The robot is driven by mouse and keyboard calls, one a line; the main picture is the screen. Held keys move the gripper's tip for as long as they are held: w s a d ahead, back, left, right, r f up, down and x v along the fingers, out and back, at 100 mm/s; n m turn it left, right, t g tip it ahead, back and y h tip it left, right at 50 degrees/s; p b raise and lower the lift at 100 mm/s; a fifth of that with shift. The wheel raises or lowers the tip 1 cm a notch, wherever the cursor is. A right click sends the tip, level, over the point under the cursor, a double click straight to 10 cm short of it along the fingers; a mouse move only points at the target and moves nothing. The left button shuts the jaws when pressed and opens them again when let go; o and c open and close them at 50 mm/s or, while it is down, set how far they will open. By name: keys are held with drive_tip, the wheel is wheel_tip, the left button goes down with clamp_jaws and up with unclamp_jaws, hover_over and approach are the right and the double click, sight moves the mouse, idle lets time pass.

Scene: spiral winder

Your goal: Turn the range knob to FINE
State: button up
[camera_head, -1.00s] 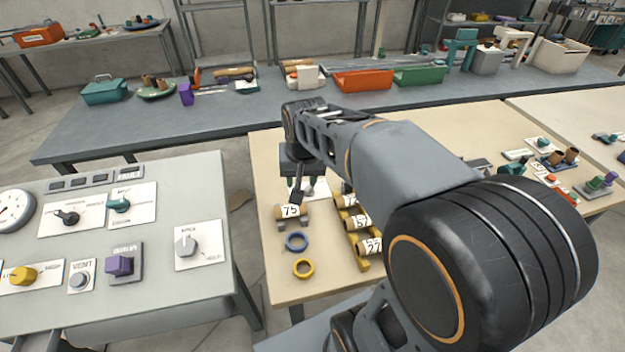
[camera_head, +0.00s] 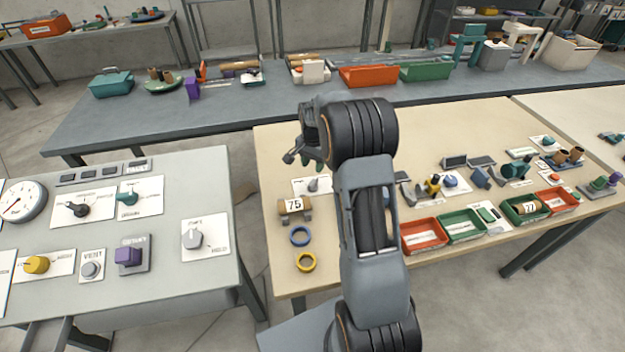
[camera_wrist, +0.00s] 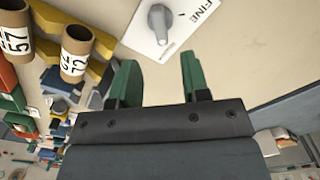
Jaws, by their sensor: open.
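The range knob (camera_wrist: 158,22) is a grey knob on a white plate (camera_wrist: 170,48) at the top of the wrist view. The word FINE is printed to its right. The knob's ridge lies along the picture's vertical, not towards the word FINE; its other label is not visible. In the head view the knob (camera_head: 313,185) is small, on the plate behind the roll marked 75. My gripper (camera_wrist: 157,78) is open and empty, with green fingers apart. The knob shows beyond the gap between them, not touched. In the head view my gripper (camera_head: 311,160) is partly hidden by my wrist.
A grey panel (camera_head: 200,285) with other knobs stands left, across a gap.

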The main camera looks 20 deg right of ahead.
sight(313, 181)
wheel_tip(313, 181, down, 8)
drive_tip(key=shift+r+p, duration=0.1)
drive_tip(key=shift+p, duration=0.25)
clamp_jaws()
idle(0.5)
